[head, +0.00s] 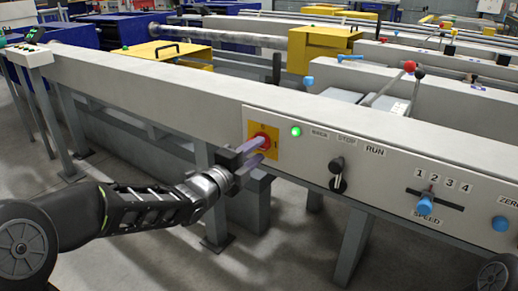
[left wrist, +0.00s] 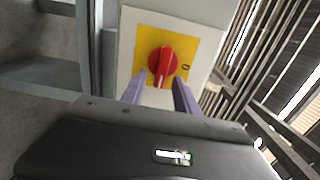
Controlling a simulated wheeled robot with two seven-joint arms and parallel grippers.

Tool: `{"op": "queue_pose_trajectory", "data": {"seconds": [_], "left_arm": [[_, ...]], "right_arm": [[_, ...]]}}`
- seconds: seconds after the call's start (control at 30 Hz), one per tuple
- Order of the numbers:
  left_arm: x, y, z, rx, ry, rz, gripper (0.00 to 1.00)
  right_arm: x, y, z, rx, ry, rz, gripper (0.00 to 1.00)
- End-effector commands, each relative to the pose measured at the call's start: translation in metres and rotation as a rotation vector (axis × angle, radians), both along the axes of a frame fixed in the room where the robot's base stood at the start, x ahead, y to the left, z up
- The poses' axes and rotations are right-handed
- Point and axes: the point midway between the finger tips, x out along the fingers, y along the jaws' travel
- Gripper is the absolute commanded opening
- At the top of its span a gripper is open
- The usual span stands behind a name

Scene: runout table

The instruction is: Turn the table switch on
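The table switch is a red rotary knob (head: 264,141) on a yellow plate (head: 255,130), on the front panel of the long grey table. In the left wrist view the red knob (left wrist: 162,62) shows in the middle of its yellow plate (left wrist: 194,45), with a "0" mark to its right. My left gripper (head: 256,154) is in front of the switch. In the left wrist view its two purple fingers (left wrist: 158,82) are apart, with the tips on either side of the knob's lower part; I cannot tell whether they touch it. My right gripper is not in view.
Right of the switch on the panel are a lit green lamp (head: 296,131), a black lever knob (head: 337,175) and a blue speed slider (head: 425,208). Grey table legs (head: 354,243) stand below. Yellow boxes (head: 318,48) and bars lie behind. The floor in front is clear.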

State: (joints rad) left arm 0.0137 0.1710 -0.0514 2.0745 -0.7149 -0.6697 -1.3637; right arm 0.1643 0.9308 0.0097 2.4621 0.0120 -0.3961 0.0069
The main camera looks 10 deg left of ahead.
Motion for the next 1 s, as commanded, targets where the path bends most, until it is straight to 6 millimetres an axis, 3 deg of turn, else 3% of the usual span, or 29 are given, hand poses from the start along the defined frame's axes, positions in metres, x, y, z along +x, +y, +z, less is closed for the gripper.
{"op": "queue_pose_trajectory", "data": {"seconds": [0.2,0.4,0.83,1.0], "left_arm": [[-0.035,0.014,0.002,0.000,0.001,0.002,0.36],[-0.055,0.022,0.001,-0.001,0.001,0.001,0.36],[-0.057,0.023,0.000,-0.020,0.009,0.001,0.36],[-0.055,0.029,-0.007,-0.202,0.107,0.033,0.36]], "right_arm": [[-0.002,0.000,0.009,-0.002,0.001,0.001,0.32],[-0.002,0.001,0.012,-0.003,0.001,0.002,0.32],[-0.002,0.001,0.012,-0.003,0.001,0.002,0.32],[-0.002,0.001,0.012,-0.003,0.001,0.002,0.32]]}}
